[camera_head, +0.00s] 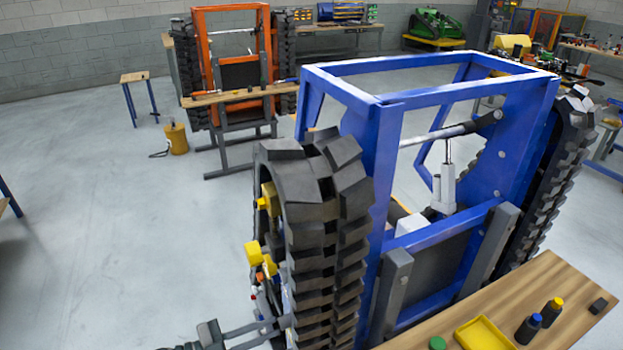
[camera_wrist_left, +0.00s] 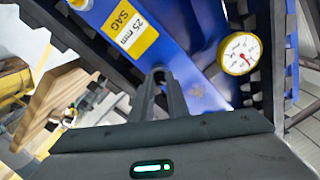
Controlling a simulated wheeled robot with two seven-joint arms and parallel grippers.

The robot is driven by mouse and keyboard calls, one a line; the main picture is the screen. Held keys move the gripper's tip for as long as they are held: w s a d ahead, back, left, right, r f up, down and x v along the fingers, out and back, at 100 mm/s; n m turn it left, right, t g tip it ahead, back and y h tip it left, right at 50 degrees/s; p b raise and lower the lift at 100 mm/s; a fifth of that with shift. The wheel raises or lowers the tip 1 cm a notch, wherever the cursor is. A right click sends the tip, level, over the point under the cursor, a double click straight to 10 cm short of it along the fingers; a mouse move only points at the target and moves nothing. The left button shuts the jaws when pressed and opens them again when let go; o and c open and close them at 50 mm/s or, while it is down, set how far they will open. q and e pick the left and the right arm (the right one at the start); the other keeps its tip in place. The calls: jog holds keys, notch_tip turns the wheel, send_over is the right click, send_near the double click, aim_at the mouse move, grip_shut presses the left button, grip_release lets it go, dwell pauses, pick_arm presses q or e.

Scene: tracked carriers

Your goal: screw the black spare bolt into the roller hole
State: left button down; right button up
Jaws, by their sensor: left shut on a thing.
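The blue carrier (camera_head: 385,150) has a black track (camera_head: 322,230) on its near left side. Yellow blocks (camera_head: 253,253) show on that track's outer left side. My left gripper (camera_head: 284,322) is low at the left of this track, its fingertips close to or behind the track's edge. In the left wrist view, the fingers (camera_wrist_left: 159,80) are nearly together, with a small dark piece, apparently the black bolt (camera_wrist_left: 158,72), at their tips. Beyond them are the blue frame (camera_wrist_left: 185,60), its "25 mm SAG" label and a round gauge (camera_wrist_left: 239,53). I cannot make out the roller hole. My right gripper is not in view.
An orange carrier (camera_head: 200,60) stands behind, with a yellow canister (camera_head: 176,138) on the floor.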

pick_arm(q)
jog(key=m, duration=0.2)
jog(key=shift+m+b, duration=0.3)
jog(key=m+b, duration=0.6)
jog(key=m, duration=0.3)
jog(key=shift+m, duration=0.3)
jog(key=shift+b, duration=0.3)
